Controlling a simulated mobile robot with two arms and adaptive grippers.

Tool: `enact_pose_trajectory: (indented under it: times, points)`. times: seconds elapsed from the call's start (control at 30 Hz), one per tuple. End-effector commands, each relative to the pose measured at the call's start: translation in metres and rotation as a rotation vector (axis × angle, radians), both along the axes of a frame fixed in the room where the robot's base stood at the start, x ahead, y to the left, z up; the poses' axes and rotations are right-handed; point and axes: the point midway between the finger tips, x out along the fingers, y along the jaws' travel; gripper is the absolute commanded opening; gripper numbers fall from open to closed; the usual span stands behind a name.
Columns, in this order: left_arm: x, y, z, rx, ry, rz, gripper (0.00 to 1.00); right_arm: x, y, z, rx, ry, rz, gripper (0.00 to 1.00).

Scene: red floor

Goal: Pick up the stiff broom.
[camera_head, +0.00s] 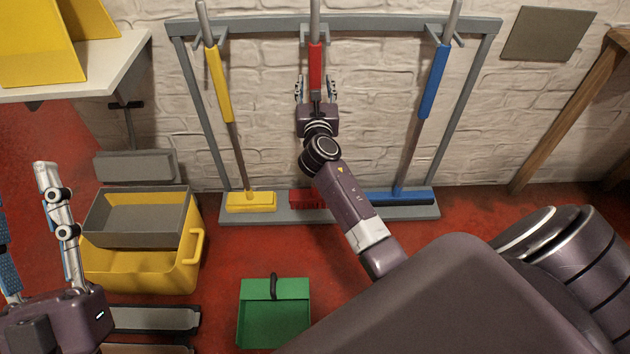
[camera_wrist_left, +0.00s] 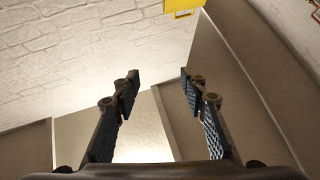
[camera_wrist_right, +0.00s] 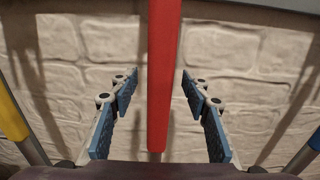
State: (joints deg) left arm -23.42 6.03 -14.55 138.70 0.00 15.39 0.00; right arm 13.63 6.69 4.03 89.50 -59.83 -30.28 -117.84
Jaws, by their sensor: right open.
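Three brooms hang upright on a grey rack (camera_head: 340,24) against the white brick wall: a yellow broom (camera_head: 218,85), a red broom (camera_head: 315,62) and a blue broom (camera_head: 435,80). I cannot tell from their bristles which is stiff. My right gripper (camera_head: 316,90) is open at the red broom's handle. In the right wrist view, the red handle (camera_wrist_right: 162,50) stands between the parted fingers, with gaps on both sides. My arm partly hides the red broom's head (camera_head: 303,199). My left gripper (camera_head: 24,190) is open and empty at the far left; the left wrist view shows nothing between its fingers (camera_wrist_left: 160,82).
A yellow bucket with a grey insert (camera_head: 190,262) stands left on the red floor. A green dustpan (camera_head: 273,315) lies front centre. A white table (camera_head: 125,60) holds yellow items at upper left. A wooden frame (camera_head: 570,110) leans at right.

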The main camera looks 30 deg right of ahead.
Motion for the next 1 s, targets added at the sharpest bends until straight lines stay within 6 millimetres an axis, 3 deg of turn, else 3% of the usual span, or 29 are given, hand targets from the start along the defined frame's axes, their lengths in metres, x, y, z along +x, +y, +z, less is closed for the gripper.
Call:
enact_pose_trajectory:
  times: [0.2, 0.47, 0.87, 1.0]
  points:
    - [-0.018, 0.002, 0.017, -0.033, -0.113, -0.007, 0.4, 0.012, -0.007, 0.0, 0.001, -0.001, 0.0, 0.43]
    - [-0.021, 0.003, 0.02, -0.038, -0.127, -0.007, 0.4, 0.013, -0.008, 0.0, 0.001, -0.001, 0.0, 0.43]
    - [-0.021, 0.003, 0.02, -0.038, -0.127, -0.007, 0.4, 0.012, -0.008, 0.0, 0.001, -0.001, 0.0, 0.02]
    - [-0.021, 0.003, 0.02, -0.038, -0.126, -0.007, 0.4, 0.012, -0.008, 0.0, 0.001, -0.001, 0.0, 0.0]
